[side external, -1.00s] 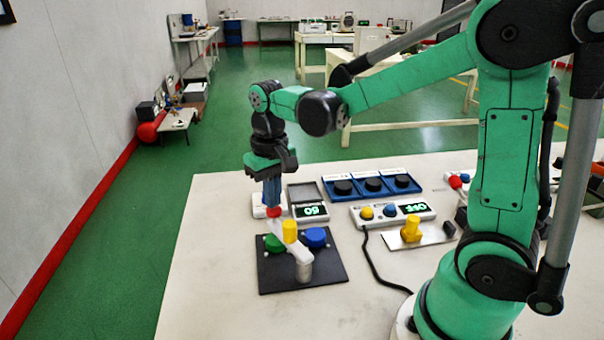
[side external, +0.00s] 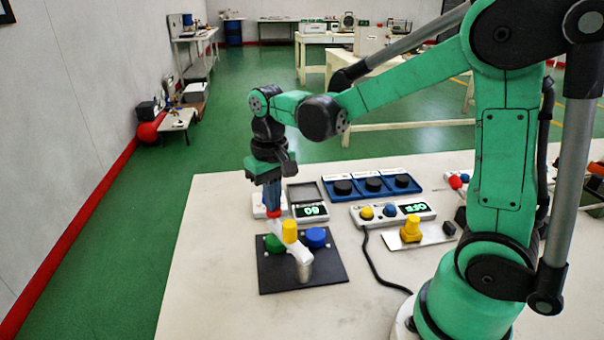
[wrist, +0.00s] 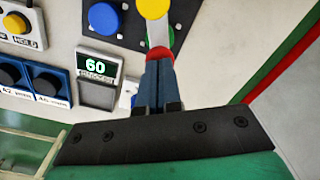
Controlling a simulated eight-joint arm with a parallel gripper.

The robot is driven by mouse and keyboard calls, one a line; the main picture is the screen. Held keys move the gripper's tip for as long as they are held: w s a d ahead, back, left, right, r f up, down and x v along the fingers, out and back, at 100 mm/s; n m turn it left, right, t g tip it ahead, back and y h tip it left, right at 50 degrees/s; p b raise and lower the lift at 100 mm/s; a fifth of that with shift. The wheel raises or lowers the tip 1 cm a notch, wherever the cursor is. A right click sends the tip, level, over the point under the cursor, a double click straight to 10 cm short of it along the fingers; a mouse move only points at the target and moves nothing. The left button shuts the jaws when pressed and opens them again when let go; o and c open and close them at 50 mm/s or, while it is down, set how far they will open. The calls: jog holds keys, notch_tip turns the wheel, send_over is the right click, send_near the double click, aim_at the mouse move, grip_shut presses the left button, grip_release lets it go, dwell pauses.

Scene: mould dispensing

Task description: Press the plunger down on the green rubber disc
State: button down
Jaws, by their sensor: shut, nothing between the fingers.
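The plunger is a yellow knob (side external: 290,231) on a white arm (side external: 296,250) carried by a metal post on a black plate (side external: 280,285). The green disc (side external: 274,243) lies on the plate, partly hidden behind the white arm and knob.
A blue disc (side external: 315,237) lies on the plate's right. Behind it stands a scale (side external: 311,211) reading 60. Farther right are a blue tray (side external: 372,186) with black round pieces, a white button box (side external: 391,214) with a cable, and a yellow knob (side external: 411,229) on a metal plate.

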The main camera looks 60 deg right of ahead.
notch_tip(320, 180, up, 11)
dwell(0.9)
jog(key=shift+s, duration=0.1)
jog(key=s+a+f+n+t, duration=0.1)
jog(key=s+f+t, duration=0.1)
jog(key=s+a+f+n+t, duration=0.1)
jog(key=f+t, duration=0.1)
jog(key=s+a+f+n+t, duration=0.1)
jog(key=s+f+t, duration=0.1)
jog(key=t, duration=0.1)
jog(key=shift+s+f, duration=0.35)
jog(key=shift+f, duration=0.05)
